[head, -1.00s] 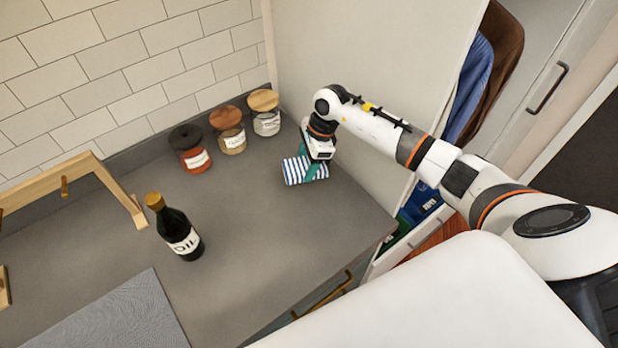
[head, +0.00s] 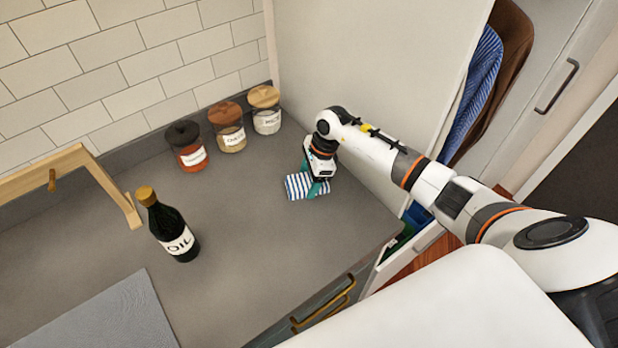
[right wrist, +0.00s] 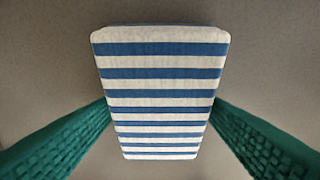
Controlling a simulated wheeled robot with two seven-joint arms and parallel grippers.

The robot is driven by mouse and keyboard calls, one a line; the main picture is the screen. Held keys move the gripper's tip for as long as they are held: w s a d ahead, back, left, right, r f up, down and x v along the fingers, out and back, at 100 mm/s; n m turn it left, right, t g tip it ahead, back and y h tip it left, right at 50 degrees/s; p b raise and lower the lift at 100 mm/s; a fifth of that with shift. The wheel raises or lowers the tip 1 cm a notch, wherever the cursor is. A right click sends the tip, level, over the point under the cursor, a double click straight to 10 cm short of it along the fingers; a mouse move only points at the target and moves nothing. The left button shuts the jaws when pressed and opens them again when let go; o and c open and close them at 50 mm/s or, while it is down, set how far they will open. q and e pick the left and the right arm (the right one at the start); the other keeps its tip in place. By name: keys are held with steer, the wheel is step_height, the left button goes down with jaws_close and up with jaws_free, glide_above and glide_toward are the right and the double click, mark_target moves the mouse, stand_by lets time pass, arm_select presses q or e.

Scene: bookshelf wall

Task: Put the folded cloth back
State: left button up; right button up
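The folded cloth (head: 300,186), striped blue and white, is over the grey counter near the white side panel. My right gripper (head: 314,186) reaches down onto it from above. In the right wrist view the cloth (right wrist: 160,90) lies between the two green fingers (right wrist: 160,105), whose tips meet its two long edges; the gripper is shut on it. The cloth looks tilted relative to the wrist camera. I cannot tell whether it touches the counter or hangs just above it. My left gripper is not in view.
Several lidded jars, including a red one (head: 191,156), stand along the back wall. A dark oil bottle (head: 175,232), a wooden stand (head: 110,185) and a grey mat (head: 110,318) are to the left. The panel (head: 365,75) bounds the right; the counter between is clear.

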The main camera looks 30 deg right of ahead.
steer(key=shift+o, duration=1)
steer(key=shift+r, duration=0.25)
steer(key=p+v, duration=0.4)
steer(key=v, duration=0.3)
steer(key=shift+d+r, duration=0.1)
steer(key=shift+r, duration=0.1)
steer(key=shift+f, duration=0.1)
